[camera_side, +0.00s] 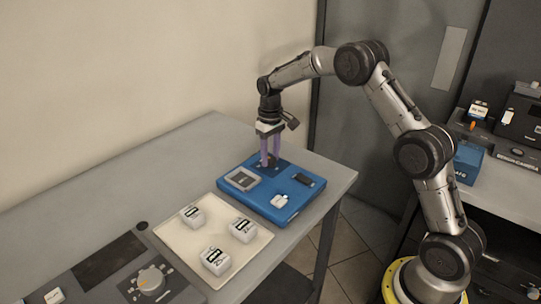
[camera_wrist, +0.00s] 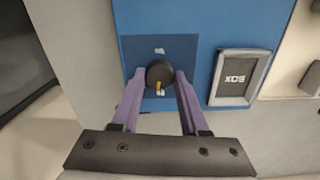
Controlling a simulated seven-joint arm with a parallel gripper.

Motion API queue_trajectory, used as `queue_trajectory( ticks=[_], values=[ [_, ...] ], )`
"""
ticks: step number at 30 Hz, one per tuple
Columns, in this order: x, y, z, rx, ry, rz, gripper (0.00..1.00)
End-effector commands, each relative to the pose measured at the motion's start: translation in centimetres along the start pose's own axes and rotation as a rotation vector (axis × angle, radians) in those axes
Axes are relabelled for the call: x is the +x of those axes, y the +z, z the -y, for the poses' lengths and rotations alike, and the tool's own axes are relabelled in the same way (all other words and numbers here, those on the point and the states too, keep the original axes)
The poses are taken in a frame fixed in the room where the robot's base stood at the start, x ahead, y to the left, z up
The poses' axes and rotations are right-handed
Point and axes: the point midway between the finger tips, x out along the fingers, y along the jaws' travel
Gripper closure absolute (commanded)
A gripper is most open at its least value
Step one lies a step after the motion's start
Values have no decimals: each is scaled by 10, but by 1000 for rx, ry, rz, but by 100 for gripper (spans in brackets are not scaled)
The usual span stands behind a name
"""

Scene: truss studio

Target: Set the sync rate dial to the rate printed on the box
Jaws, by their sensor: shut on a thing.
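My gripper (camera_side: 270,164) reaches down over the back of the blue board (camera_side: 228,189). In the wrist view its two purple fingers (camera_wrist: 160,78) are shut on the sides of a round black dial (camera_wrist: 158,70). The dial has an orange pointer towards the bottom of that picture and sits on a dark blue square plate (camera_wrist: 134,48). Small pale marks show above and below the dial, too small to read. A grey-framed dark label (camera_wrist: 234,82) beside it has white characters, perhaps "50X" upside down. I cannot tell which thing is the box with the printed rate.
A small white block (camera_side: 279,201) and a black part (camera_side: 304,180) are on the blue board. A cream tray (camera_side: 172,238) with three white blocks (camera_side: 243,230) lies in front. A grey knob (camera_side: 150,280) is on a dark unit. The back left tabletop is clear.

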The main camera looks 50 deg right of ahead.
Motion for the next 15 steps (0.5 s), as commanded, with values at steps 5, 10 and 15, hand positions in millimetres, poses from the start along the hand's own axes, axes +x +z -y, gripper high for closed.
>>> queue_trajectory(
  ticks=[5,10,15],
  values=[
    [-1,0,0,-169,0,-2,100],
    [-1,0,0,-331,0,-1,100],
    [-1,0,0,-492,1,-2,100]
  ],
)
